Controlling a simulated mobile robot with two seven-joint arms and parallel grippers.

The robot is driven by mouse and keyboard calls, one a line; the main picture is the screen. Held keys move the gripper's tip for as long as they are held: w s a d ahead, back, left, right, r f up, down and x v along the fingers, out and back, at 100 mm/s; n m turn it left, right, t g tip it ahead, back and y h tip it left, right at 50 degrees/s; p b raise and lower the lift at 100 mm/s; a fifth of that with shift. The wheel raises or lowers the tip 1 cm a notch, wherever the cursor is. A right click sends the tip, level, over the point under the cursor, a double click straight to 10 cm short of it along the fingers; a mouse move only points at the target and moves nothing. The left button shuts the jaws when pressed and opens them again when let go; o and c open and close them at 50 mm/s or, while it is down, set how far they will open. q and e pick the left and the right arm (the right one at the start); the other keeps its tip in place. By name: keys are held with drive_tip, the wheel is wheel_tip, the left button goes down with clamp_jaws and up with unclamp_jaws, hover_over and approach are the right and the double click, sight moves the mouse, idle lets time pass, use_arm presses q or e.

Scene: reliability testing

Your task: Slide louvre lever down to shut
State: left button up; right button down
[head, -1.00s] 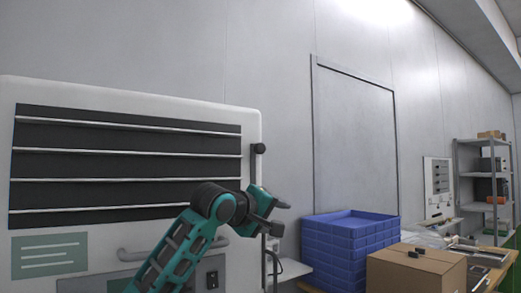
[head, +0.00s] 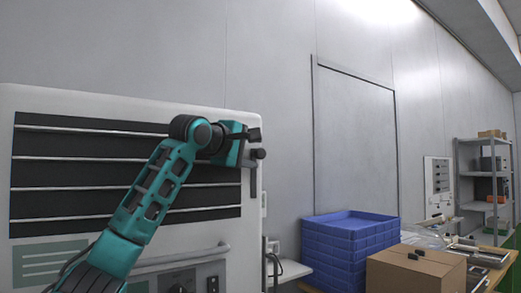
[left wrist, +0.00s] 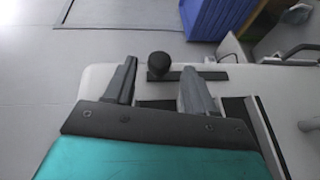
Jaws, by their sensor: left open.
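The louvre panel (head: 60,142) is a dark opening with several pale horizontal slats in the white cabinet (head: 150,103). The lever is a black round knob (head: 260,153) at the upper end of a dark vertical slot (head: 253,182) right of the slats. My left gripper (head: 257,144) is open at the knob. In the left wrist view, the knob (left wrist: 159,63) lies between the two fingertips, with a visible gap to each finger. I cannot tell whether the fingers reach far enough to surround it. My right gripper is not in view.
A grey bar handle (head: 180,258) crosses the cabinet below the louvre. To the right stand stacked blue crates (head: 345,250) and a cardboard box (head: 415,268). A grey shelf (head: 482,180) stands farther back.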

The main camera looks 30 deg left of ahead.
sight(257, 153)
use_arm(q)
drive_tip(key=shift+w+f+p, duration=0.15)
drive_tip(key=shift+w+p, duration=0.1)
drive_tip(key=shift+w, duration=0.85)
drive_tip(key=shift+w+f+p, duration=0.1)
drive_tip(key=shift+w+p, duration=0.15)
drive_tip(key=shift+w, duration=0.85)
clamp_jaws()
